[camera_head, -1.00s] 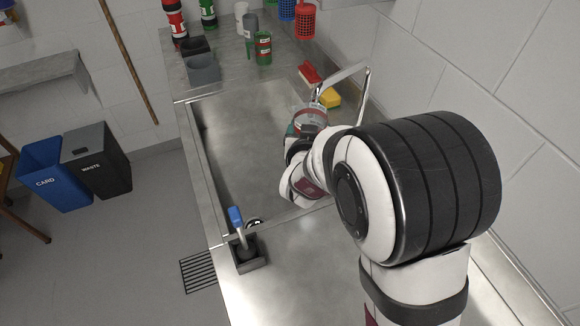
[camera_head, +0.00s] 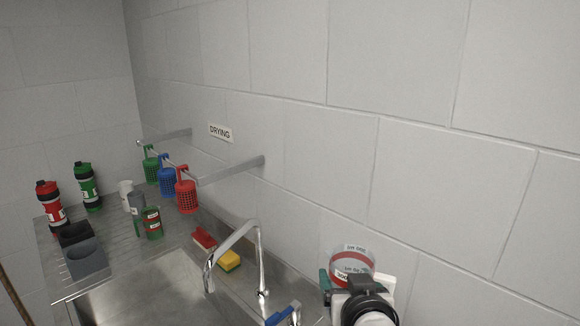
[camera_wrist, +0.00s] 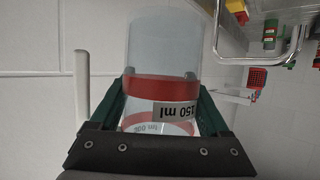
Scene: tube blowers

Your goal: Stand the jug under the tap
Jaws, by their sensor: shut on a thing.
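The clear jug (camera_head: 352,262) has a red band and white labels. In the head view it looks upright, to the right of the tap and in front of the tiled wall. In the wrist view the jug (camera_wrist: 165,50) fills the middle and its "150 ml" label reads upside down. My gripper (camera_wrist: 160,108) is shut on the jug, with a dark green finger on each side. My gripper (camera_head: 348,283) also shows at the lower right of the head view. The chrome tap (camera_head: 235,243) arches over the sink, apart from the jug. It also shows in the wrist view (camera_wrist: 223,50).
The sink (camera_head: 150,295) lies left of the tap. A red brush (camera_head: 204,239) and yellow sponge (camera_head: 229,261) lie behind it. Bottles, cans and grey holders (camera_head: 86,262) stand on the drainer. Coloured baskets (camera_head: 186,193) hang from a wall rail. A blue-handled item (camera_head: 282,314) is at the bottom.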

